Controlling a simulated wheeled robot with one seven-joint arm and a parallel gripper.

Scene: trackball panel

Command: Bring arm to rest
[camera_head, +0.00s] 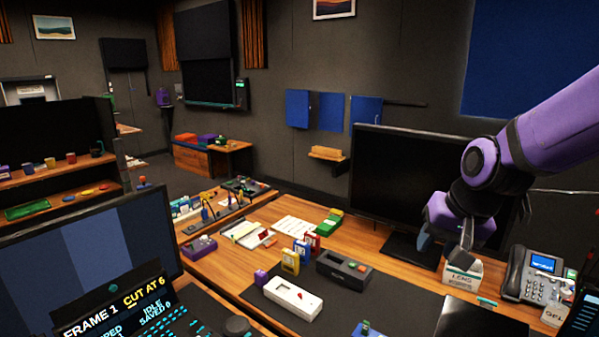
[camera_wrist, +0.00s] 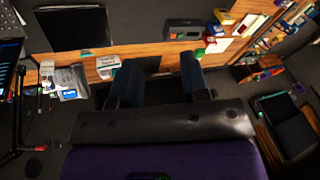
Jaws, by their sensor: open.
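My purple arm reaches in from the right in the head view. My gripper (camera_head: 447,243) hangs at its end, pointing down, over the right part of the wooden desk (camera_head: 365,262), in front of the black monitor (camera_head: 405,180). In the wrist view my gripper (camera_wrist: 159,78) shows two dark fingers spread apart with nothing between them. The gripper is open and empty. The white labelled box (camera_head: 463,274) stands below and beside the fingers in the head view; I cannot tell the exact gap. No trackball is clearly identifiable.
A desk phone (camera_head: 540,275) stands to the right. A second screen (camera_head: 90,240) fills the lower left. The dark mat is partly bare.

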